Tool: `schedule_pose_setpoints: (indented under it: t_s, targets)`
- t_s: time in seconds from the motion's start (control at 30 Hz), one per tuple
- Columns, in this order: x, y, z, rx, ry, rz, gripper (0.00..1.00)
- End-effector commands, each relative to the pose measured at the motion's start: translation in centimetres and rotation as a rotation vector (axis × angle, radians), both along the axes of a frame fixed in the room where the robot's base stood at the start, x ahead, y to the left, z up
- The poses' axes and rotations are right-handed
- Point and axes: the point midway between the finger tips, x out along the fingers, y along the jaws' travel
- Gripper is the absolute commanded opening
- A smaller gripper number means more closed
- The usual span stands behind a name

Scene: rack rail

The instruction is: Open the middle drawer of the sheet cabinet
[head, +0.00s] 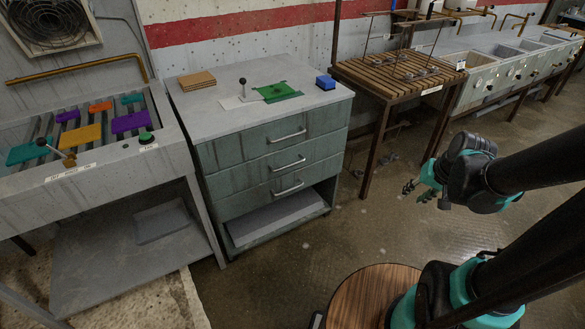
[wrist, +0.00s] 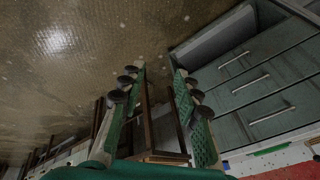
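The sheet cabinet (head: 225,157) is grey-green with three stacked drawers, all flush with its front. The middle drawer (head: 240,172) has a pale bar handle (head: 288,163); in the wrist view the cabinet appears upside down at the right, with the middle handle (wrist: 250,84) between the other two. My gripper (head: 416,191) is to the right of the cabinet, well apart from it, above the floor. In the wrist view its two green fingers (wrist: 158,82) are spread with an empty gap between them.
The cabinet top carries brown sheets (head: 197,81), a green piece (head: 276,92) and a blue block (head: 326,82). A slatted wooden table (head: 395,73) stands right of the cabinet, a grey bench (head: 170,165) left. A round wooden stool top (head: 365,295) is in front. Floor before the drawers is clear.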

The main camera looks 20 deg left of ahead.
Motion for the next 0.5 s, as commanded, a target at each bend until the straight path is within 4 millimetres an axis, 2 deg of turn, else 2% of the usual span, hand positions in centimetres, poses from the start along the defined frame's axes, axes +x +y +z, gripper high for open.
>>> schedule_pose_setpoints:
  t_s: [0.03, 0.1, 0.27, 0.5]
  targets:
    - [1.7, 1.1, 0.1, 0.041, 0.01, 0.003, 0.33]
    - [3.7, 2.8, 0.1, 0.102, 0.026, 0.007, 0.33]
    - [8.1, 6.7, -0.2, 0.241, 0.063, 0.02, 0.33]
    - [14.1, 12.4, -1.8, 0.446, 0.126, 0.046, 0.33]
